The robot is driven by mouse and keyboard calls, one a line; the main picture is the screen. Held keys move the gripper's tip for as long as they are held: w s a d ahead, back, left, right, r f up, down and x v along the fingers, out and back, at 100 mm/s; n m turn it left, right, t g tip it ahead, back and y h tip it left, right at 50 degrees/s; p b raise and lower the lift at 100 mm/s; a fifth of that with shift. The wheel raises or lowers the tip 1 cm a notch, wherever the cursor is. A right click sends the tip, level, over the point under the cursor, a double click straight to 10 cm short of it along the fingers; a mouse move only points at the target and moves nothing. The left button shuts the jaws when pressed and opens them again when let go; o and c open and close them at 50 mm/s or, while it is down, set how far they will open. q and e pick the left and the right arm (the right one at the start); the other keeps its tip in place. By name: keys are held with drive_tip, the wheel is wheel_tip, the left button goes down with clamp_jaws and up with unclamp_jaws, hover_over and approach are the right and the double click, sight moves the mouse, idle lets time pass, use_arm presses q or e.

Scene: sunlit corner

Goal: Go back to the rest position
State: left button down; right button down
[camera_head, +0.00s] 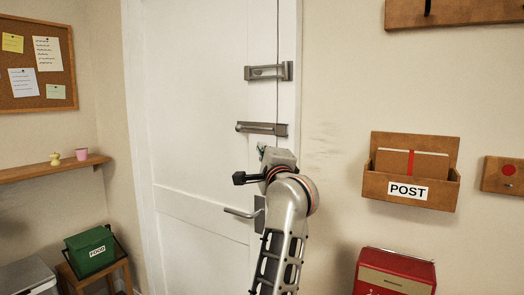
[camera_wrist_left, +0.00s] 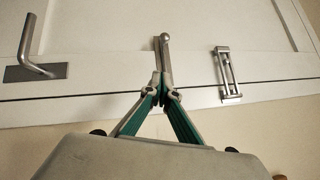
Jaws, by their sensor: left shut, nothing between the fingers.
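My left gripper (camera_head: 261,152) is in front of the white door (camera_head: 205,110), just below the middle metal bolt (camera_head: 262,128). In the left wrist view the gripper (camera_wrist_left: 160,80) is shut, its green-sided fingers meeting at the tips with nothing between them. The bolt's rod with its round knob (camera_wrist_left: 165,42) shows just beyond the fingertips; I cannot tell if they touch. An upper latch (camera_head: 267,72) sits higher on the door edge and shows at right in the wrist view (camera_wrist_left: 229,75). The lever handle (camera_head: 238,213) is below, partly behind my arm. My right gripper is not in view.
A wooden POST box (camera_head: 454,190) hangs on the wall at right, above a red box (camera_head: 395,272). A shelf (camera_head: 30,172) with small cups and a green FOOD box (camera_head: 90,250) on a stool are at left.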

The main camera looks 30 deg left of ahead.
idle(0.3)
use_arm(q)
drive_tip(key=s+d+f+n+t+h, duration=0.2)
drive_tip(key=s+d+f+n+h, duration=0.25)
drive_tip(key=f+n, duration=0.55)
drive_tip(key=s+d+f+n+t+h, duration=0.25)
drive_tip(key=d+f+n+h, duration=0.2)
drive_tip(key=f+n, duration=0.65)
drive_tip(key=s+d+f+n+t+h, duration=0.2)
drive_tip(key=s+d+f+n+h, duration=0.4)
drive_tip(key=f, duration=0.7)
drive_tip(key=s+d+f+m+g+h, duration=0.1)
drive_tip(key=s+f+m+g, duration=0.2)
drive_tip(key=s+f+m, duration=0.5)
drive_tip(key=s+d+f+m+g+h, duration=0.1)
drive_tip(key=s+f+m+g, duration=0.15)
drive_tip(key=f, duration=0.85)
drive_tip(key=s+f+m+g+y, duration=0.1)
drive_tip(key=s+f+m+g, duration=0.4)
drive_tip(key=s+f+m, duration=0.4)
drive_tip(key=s+f, duration=0.4)
drive_tip(key=s, duration=0.1)
drive_tip(key=shift+a+g+p, duration=0.35)
drive_tip(key=shift+g+p, duration=0.05)
